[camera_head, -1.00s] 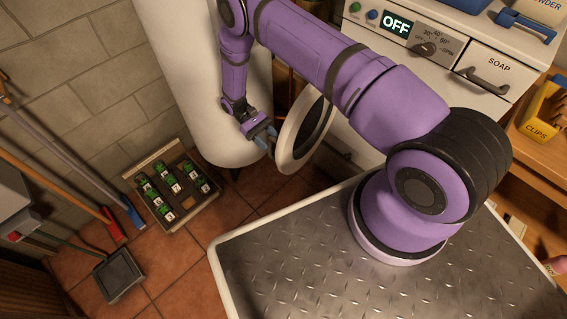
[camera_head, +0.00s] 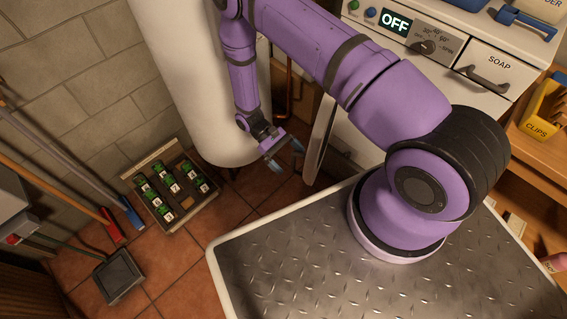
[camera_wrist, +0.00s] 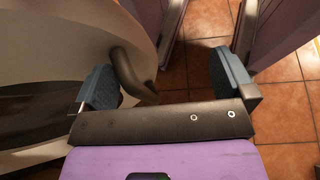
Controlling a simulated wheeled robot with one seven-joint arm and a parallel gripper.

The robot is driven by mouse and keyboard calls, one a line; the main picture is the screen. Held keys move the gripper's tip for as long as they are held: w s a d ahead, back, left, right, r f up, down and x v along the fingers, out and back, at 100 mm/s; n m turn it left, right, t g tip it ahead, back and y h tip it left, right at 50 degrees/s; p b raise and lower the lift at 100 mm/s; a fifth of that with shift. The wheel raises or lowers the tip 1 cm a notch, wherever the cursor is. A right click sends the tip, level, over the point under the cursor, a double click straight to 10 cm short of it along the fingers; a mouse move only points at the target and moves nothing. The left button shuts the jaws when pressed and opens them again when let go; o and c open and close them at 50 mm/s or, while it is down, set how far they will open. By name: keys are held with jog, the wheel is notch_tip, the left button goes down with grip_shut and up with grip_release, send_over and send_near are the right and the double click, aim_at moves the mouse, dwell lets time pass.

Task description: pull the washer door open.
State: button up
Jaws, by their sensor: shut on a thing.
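The washer door (camera_head: 319,140) stands out from the front of the white washer (camera_head: 357,143), seen nearly edge-on in the head view. My gripper (camera_head: 283,153) is at the left of the door, low over the floor. In the wrist view the pale curved door (camera_wrist: 85,35) fills the left side, and its dark curved handle (camera_wrist: 133,72) lies between the fingers of my gripper (camera_wrist: 165,82), close by the left finger. The fingers stand well apart around it, with floor showing beside the right finger. The exact contact on the handle is hard to see.
A white cylindrical tank (camera_head: 205,80) stands behind my gripper. A crate of small green-topped items (camera_head: 165,225) sits on the tiled floor at left, near brooms and a dustpan (camera_head: 118,275). A wooden shelf with a yellow clips box (camera_head: 545,118) is at right.

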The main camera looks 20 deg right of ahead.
jog(key=shift+s+a, duration=0.2)
jog(key=shift+s, duration=0.15)
jog(key=shift+s+a+v, duration=0.1)
jog(key=shift+a+v, duration=0.1)
jog(key=shift+v, duration=0.9)
jog(key=shift+s+a+v, duration=0.1)
jog(key=shift+a+v, duration=0.05)
jog(key=shift+v, duration=1)
jog(key=shift+s+a+v, duration=0.1)
jog(key=shift+a+v, duration=0.1)
jog(key=shift+v, duration=0.9)
jog(key=shift+c, duration=1)
jog(key=shift+w+a+r, duration=0.15)
jog(key=shift+w+a, duration=0.1)
jog(key=shift+w, duration=0.25)
jog(key=c, duration=0.5)
jog(key=shift+v, duration=2.5)
jog(key=shift+s+a, duration=0.1)
